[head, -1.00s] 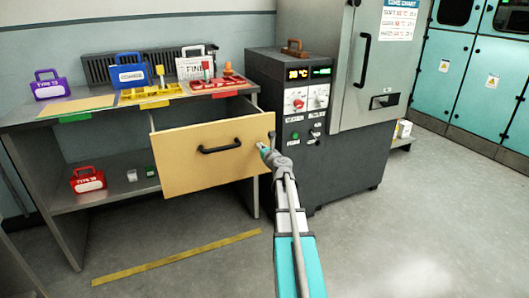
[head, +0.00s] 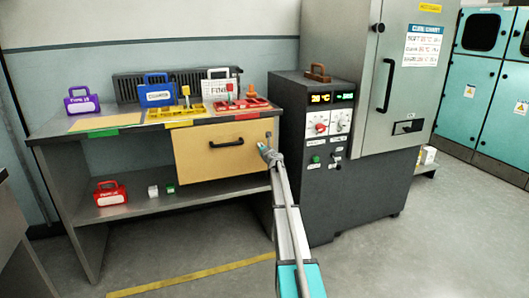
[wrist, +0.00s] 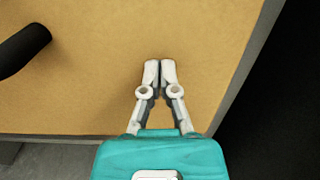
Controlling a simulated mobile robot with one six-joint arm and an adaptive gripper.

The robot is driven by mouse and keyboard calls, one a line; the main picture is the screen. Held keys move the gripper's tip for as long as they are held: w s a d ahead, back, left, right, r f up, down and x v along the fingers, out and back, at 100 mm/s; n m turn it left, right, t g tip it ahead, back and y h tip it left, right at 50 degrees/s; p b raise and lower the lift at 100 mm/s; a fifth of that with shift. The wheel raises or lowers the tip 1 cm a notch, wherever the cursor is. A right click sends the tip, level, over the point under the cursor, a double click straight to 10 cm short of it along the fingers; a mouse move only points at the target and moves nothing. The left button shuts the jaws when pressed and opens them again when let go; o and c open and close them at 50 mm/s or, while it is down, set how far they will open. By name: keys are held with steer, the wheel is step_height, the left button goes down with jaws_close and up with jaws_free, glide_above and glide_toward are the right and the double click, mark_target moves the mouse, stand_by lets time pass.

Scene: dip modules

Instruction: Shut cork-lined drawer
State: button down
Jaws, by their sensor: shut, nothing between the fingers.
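The cork-lined drawer (head: 225,163) has a tan front with a black bar handle (head: 226,142). It sits under the right part of the bench top, and its front now looks about level with the bench edge; a small remaining gap cannot be told. My gripper (head: 263,148) is at the right side of the drawer front, right of the handle. In the wrist view my gripper (wrist: 160,66) is shut and empty, its fingertips at the tan drawer front (wrist: 90,90). The handle (wrist: 22,50) shows at the left there. The drawer's inside is hidden.
The bench top (head: 60,127) holds a purple case (head: 82,104), a blue case (head: 157,95), yellow and red trays. A red case (head: 110,194) stands on the lower shelf. A dark grey cabinet (head: 312,190) stands close on the right. The floor in front is clear.

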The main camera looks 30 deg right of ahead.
steer(key=shift+x, duration=0.9)
steer(key=shift+w+d+r, duration=0.1)
steer(key=shift+w, duration=0.05)
steer(key=v, duration=1.5)
